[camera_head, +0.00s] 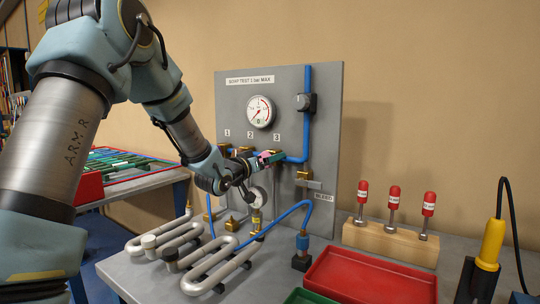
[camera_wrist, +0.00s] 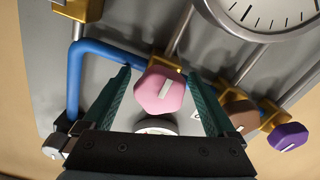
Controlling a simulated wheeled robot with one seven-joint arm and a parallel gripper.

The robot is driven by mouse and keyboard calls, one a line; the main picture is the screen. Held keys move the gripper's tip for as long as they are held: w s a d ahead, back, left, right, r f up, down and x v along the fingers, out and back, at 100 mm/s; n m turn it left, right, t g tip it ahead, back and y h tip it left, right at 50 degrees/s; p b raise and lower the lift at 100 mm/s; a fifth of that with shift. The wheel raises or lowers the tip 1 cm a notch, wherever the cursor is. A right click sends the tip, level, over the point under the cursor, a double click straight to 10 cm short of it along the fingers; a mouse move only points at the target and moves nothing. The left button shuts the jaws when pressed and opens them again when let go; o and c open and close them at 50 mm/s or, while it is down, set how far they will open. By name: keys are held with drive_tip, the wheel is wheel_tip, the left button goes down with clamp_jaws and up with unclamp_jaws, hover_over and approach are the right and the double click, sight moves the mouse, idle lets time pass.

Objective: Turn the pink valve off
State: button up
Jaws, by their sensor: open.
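The pink valve (camera_wrist: 155,90) is a hexagonal knob with a short white mark on its face, on a brass body of the panel. In the wrist view it sits between the two green fingers of my gripper (camera_wrist: 160,76). The fingers are open, one on each side, with small gaps appearing beside the knob; I cannot tell whether either touches it. In the head view my gripper (camera_head: 268,157) is at the panel below the label 3. Only a bit of pink (camera_head: 265,156) shows there, mostly hidden by the gripper.
A brown valve (camera_wrist: 240,114) and a purple valve (camera_wrist: 288,137) are to the right in the wrist view. A blue pipe (camera_wrist: 75,85) bends close by the left finger. The grey panel (camera_head: 325,110) carries a gauge (camera_head: 260,111). Metal coils (camera_head: 222,270) and a red tray (camera_head: 370,277) are below.

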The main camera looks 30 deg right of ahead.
drive_tip(key=shift+w+d, duration=0.3)
drive_tip(key=shift+d, duration=0.25)
drive_tip(key=c, duration=1.4)
drive_tip(key=shift+f, duration=0.1)
